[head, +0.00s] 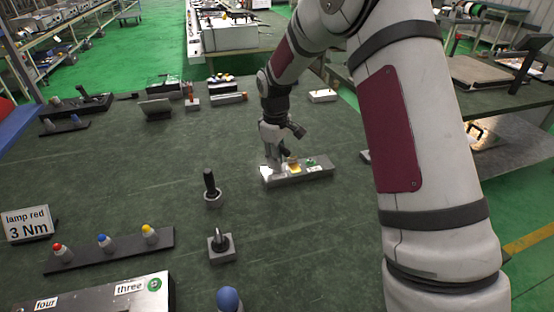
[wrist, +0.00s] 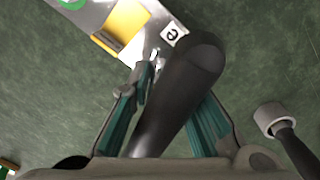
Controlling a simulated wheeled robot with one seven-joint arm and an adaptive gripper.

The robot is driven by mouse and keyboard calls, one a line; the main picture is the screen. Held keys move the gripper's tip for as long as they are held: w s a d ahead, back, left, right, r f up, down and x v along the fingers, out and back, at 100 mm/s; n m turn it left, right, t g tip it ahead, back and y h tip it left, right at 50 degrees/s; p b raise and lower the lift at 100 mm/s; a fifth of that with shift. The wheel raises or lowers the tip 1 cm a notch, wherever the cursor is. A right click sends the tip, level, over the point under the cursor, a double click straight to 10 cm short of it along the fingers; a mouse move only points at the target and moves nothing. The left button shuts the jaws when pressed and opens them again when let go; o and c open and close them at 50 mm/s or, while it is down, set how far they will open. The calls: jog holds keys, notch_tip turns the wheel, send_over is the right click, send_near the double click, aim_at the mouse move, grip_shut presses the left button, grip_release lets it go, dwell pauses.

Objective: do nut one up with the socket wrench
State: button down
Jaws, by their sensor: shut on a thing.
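My gripper (head: 272,150) is low over the left end of a small grey tray (head: 316,174) in the head view. In the wrist view my gripper (wrist: 175,95) is shut on a thick dark cylindrical tool handle (wrist: 190,70), which runs between the teal fingers. I cannot tell from its hidden working end whether it is the socket wrench. A panel at the front left (head: 90,298) carries the labels "four" and "three", with a green round piece beside "three" (head: 154,284). I cannot make out a nut marked one.
An upright black-handled tool (head: 210,183) stands in a grey collar left of my gripper. A square block with a dark ring (head: 221,245) and a rack of coloured-top pieces (head: 110,248) are nearer. Bare green tabletop lies between.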

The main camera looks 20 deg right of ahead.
jog(key=m, duration=0.2)
jog(key=shift+a+f+m+b, duration=0.1)
jog(key=shift+m+b, duration=0.2)
jog(key=shift+m, duration=0.7)
jog(key=shift+s+m, duration=0.1)
jog(key=shift+m, duration=1.9)
